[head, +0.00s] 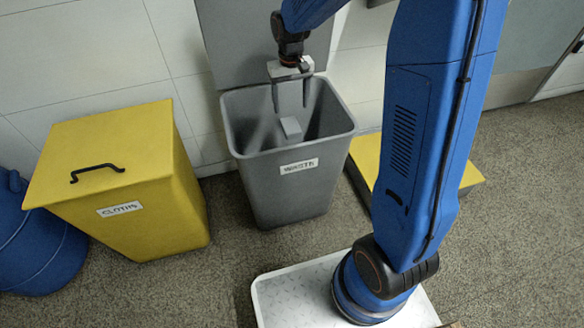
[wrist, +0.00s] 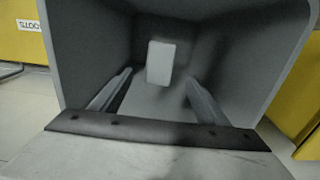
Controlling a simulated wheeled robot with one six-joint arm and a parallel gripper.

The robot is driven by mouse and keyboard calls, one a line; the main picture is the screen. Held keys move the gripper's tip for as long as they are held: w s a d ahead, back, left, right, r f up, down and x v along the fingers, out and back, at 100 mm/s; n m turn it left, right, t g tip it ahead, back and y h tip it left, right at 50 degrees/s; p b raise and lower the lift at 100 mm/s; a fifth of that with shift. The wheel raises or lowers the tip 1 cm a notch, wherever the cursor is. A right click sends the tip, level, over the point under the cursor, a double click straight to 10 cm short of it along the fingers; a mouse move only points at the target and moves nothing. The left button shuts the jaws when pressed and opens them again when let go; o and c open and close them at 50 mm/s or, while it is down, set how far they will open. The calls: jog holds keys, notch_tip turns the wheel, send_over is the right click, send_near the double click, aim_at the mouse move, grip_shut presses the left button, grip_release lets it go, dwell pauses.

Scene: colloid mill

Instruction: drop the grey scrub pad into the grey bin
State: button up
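The grey bin (head: 290,190) stands on the floor with its top open and a white label, apparently reading WASTE, on its front. My gripper (head: 290,106) points down into the bin's mouth, its two fingers apart with nothing between them. The grey scrub pad (head: 291,128) is a small light block below the fingertips, inside the bin's opening. In the wrist view the pad (wrist: 160,63) shows beyond the open fingers, clear of both, with the bin's walls (wrist: 85,45) around it. I cannot tell whether it is falling or resting on the bottom.
A yellow lidded box (head: 130,185) with a black handle and a white label stands left of the bin. A blue drum (head: 45,255) is at the far left. A low yellow platform (head: 470,175) lies to the right. A grey panel (head: 265,45) rises behind the bin.

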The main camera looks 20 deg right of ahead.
notch_tip(320, 180, up, 17)
jog(key=shift+r, duration=0.2)
dwell(0.7)
